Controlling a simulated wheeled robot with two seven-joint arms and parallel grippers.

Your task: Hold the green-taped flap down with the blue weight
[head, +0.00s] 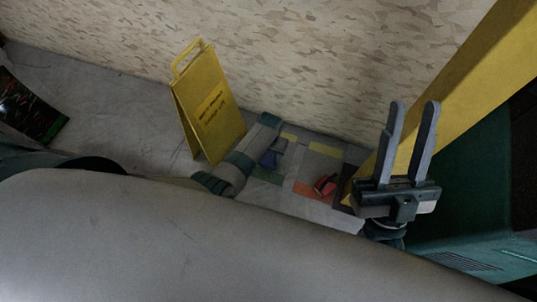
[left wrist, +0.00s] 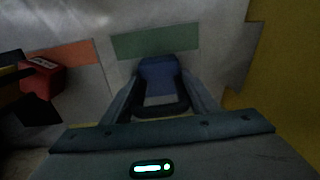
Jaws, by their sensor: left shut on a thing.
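The blue weight (left wrist: 159,72) is between the fingers of my left gripper (left wrist: 161,88), which is shut on its dark handle. The weight also shows in the head view (head: 268,158), partly hidden by my left arm. The green tape (left wrist: 156,42) lies on the grey sheet right by the weight's far edge in the left wrist view; it also shows in the head view (head: 266,177). I cannot tell whether the weight touches the sheet. My right gripper (head: 412,108) is open and empty, fingers pointing up, at the right of the head view.
A red weight (head: 325,185) sits by orange tape (head: 303,189); it also shows in the left wrist view (left wrist: 43,76). Yellow tape (head: 326,150) lies nearer the wall. A yellow floor sign (head: 210,105) stands left of my left arm. A yellow post (head: 460,80) rises at the right.

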